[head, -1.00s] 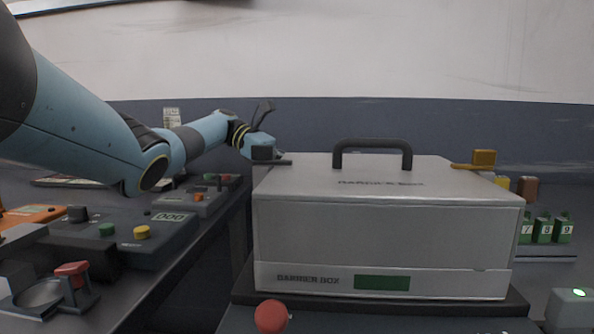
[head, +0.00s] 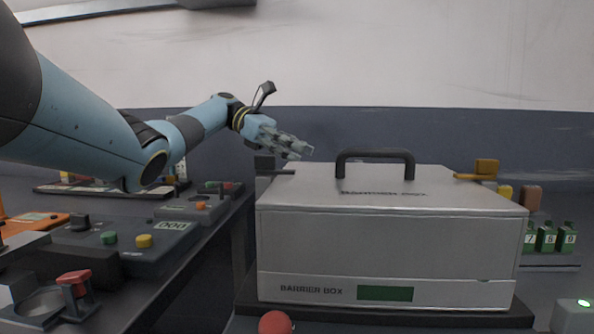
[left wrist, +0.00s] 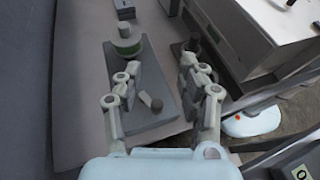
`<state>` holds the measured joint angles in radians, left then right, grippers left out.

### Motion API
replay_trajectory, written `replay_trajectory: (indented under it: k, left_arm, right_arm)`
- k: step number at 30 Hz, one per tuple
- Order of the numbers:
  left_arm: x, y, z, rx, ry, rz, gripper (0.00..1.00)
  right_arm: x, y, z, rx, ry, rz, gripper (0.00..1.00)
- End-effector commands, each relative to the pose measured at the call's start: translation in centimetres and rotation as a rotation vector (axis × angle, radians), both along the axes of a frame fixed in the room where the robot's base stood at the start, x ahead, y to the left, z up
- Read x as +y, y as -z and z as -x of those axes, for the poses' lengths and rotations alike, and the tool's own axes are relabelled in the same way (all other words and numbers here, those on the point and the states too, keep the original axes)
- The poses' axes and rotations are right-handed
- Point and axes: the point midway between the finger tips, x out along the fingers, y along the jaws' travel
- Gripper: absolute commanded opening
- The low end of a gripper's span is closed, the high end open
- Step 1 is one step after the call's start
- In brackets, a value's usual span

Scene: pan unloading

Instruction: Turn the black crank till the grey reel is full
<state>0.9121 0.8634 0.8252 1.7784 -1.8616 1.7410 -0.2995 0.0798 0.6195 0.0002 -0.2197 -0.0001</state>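My left gripper (head: 298,150) is in the air behind the barrier box's back left corner. In the left wrist view the left gripper (left wrist: 152,62) is open, with nothing between its fingers. Beyond the fingers a grey plate (left wrist: 165,82) carries a grey cylinder with a green band (left wrist: 128,45), which looks like the reel. A short part with a dark knob (left wrist: 152,102) lies on the plate between the fingers; it may be the crank, but I cannot tell for sure. The left finger partly covers the plate. My right gripper is out of view.
The grey barrier box (head: 385,235) with a black handle fills the middle right and blocks the head view behind it. A dark post (left wrist: 193,45) stands by the right finger. A control panel (head: 130,240) with buttons lies at left.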

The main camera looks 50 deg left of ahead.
Motion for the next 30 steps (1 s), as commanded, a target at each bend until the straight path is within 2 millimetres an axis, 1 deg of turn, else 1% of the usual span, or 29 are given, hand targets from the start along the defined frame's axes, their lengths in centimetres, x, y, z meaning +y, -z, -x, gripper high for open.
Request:
replay_trajectory:
  k: [1, 3, 7, 11, 20, 21, 23, 26, 27, 29, 30]
  left_arm:
    - [0.0, -1.1, 0.0, -0.005, 0.0, -0.001, 0.4]
    - [0.0, -2.2, 0.0, -0.004, 0.0, -0.002, 0.4]
    - [0.0, -3.5, 0.0, -0.001, 0.0, 0.0, 0.4]
    - [0.0, -4.0, 0.0, 0.001, -0.001, 0.0, 0.4]
    - [0.0, -3.9, 0.0, -0.015, 0.006, -0.006, 0.4]
    - [0.1, -3.8, 0.0, -0.033, 0.012, -0.018, 0.4]
    - [0.6, -2.9, -0.2, -0.057, 0.019, -0.08, 0.4]
    - [1.6, -0.5, -0.6, -0.087, 0.039, -0.246, 0.4]
    - [1.8, 0.1, -0.8, -0.093, 0.057, -0.325, 0.4]
    - [2.1, 0.6, -1.2, -0.1, 0.093, -0.446, 0.4]
    - [2.3, 0.8, -1.3, -0.101, 0.123, -0.528, 0.4]
  right_arm:
    - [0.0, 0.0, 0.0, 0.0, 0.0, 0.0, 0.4]
    - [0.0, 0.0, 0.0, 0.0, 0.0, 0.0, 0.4]
    - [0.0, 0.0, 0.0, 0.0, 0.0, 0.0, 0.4]
    - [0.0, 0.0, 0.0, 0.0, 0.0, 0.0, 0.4]
    - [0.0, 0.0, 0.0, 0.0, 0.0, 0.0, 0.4]
    - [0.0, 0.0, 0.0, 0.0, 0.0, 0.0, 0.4]
    - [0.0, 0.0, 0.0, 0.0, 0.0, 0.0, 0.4]
    - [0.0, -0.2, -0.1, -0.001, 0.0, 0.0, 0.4]
    - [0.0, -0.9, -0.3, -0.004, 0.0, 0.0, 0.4]
    - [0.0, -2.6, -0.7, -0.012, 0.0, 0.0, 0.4]
    - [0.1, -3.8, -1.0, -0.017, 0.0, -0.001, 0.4]
